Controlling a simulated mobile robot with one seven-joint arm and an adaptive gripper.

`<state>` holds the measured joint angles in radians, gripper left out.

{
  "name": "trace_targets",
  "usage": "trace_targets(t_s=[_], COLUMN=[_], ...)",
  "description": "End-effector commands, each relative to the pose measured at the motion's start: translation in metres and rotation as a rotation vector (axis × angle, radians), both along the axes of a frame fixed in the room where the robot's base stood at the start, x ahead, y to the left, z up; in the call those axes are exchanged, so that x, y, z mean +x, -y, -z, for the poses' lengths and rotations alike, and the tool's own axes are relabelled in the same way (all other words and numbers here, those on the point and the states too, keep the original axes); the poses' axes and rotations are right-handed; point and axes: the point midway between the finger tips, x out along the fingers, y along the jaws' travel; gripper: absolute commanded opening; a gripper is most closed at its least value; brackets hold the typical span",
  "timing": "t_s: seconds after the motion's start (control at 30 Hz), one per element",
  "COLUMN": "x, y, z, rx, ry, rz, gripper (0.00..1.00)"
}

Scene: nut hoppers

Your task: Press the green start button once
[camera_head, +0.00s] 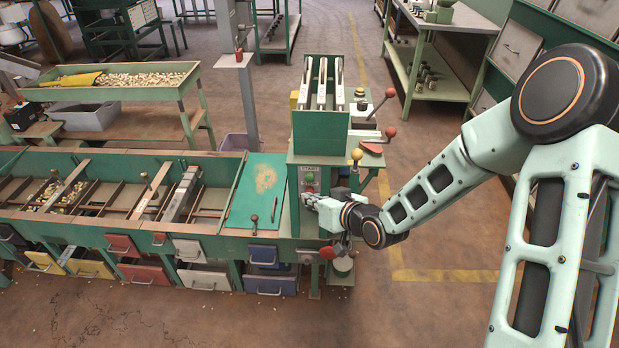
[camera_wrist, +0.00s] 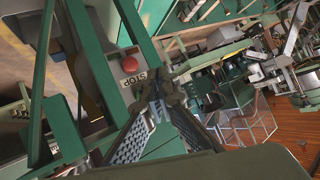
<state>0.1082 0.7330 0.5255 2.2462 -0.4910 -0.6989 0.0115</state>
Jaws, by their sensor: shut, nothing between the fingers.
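The green start button (camera_head: 310,177) is on the front panel of the green machine (camera_head: 320,131), below a small label. My gripper (camera_head: 308,199) is shut and empty, just below the button in the head view; the depth gap between them is hard to judge. In the wrist view the shut fingertips (camera_wrist: 157,104) point toward the panel, near a red button (camera_wrist: 129,65) with a STOP label (camera_wrist: 134,79). I cannot make out the green button in the wrist view; it seems hidden behind the fingers.
A long sorting bench (camera_head: 140,235) with compartments and drawers runs left of the machine. Levers with a yellow knob (camera_head: 357,154) and red knobs (camera_head: 390,132) stick out on the machine's right. A red ball (camera_head: 327,253) is below my gripper. The floor to the right is clear.

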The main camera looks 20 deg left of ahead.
Motion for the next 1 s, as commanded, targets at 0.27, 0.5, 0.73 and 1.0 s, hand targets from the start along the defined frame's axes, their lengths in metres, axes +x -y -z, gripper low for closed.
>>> trace_targets(t_s=[0.27, 0.5, 0.73, 1.0], x=[0.03, 0.037, 0.037, 0.037], y=[-0.008, -0.009, -0.009, -0.009], z=[0.0, 0.0, 0.0, 0.0], rx=[0.001, -0.001, -0.001, -0.001], ry=[0.001, 0.0, 0.0, 0.001], rz=[-0.001, -0.001, -0.001, 0.0], gripper=[0.0, 0.0, 0.0, 0.0])
